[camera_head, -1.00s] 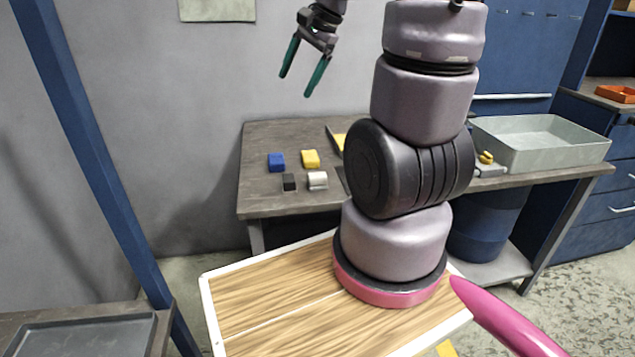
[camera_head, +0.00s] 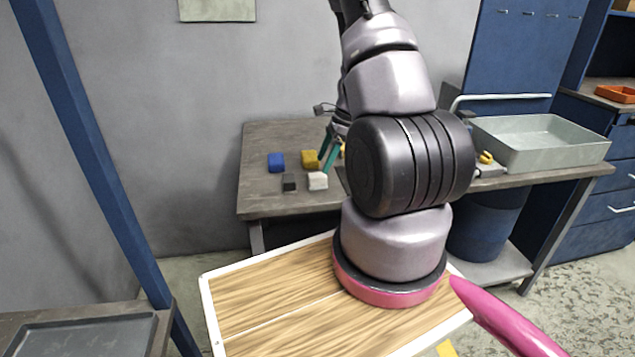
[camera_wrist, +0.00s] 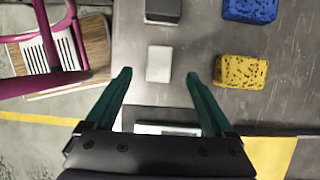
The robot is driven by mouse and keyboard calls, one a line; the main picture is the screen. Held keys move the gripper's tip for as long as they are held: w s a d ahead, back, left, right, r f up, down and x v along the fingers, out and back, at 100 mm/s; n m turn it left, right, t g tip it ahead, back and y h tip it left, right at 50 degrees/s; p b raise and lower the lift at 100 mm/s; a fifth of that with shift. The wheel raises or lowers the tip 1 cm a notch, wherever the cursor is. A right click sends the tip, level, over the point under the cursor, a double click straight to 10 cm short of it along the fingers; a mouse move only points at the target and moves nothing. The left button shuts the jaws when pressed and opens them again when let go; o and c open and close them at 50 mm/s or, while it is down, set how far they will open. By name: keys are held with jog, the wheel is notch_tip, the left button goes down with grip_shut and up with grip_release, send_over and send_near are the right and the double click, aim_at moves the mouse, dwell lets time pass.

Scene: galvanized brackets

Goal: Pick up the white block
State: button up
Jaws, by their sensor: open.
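The white block (camera_head: 317,181) lies on the grey workbench (camera_head: 262,203), right of a black block and in front of a yellow one. In the wrist view the white block (camera_wrist: 159,64) is just beyond the fingertips and lies between their lines, nearer the left one. My gripper (camera_head: 326,158) is above the bench near the white block. It also shows in the wrist view (camera_wrist: 158,74), with its green fingers spread wide and nothing between them. The height of the fingertips above the block is hard to tell.
A black block (camera_head: 289,182), a blue block (camera_head: 276,162) and a yellow sponge-like block (camera_head: 310,159) lie close by on the bench. A large grey tray (camera_head: 540,145) stands at the bench's right. Bare bench top lies left of the blocks.

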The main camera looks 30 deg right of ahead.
aim_at(318, 175)
jog(key=x, duration=0.6)
jog(key=shift+a+f, duration=0.1)
jog(key=shift+f, duration=0.2)
jog(key=shift+c, duration=0.3)
grip_shut()
notch_tip(318, 175, up, 10)
jog(key=shift+r, duration=0.1)
jog(key=c, duration=0.6)
grip_release()
jog(key=c, duration=0.6)
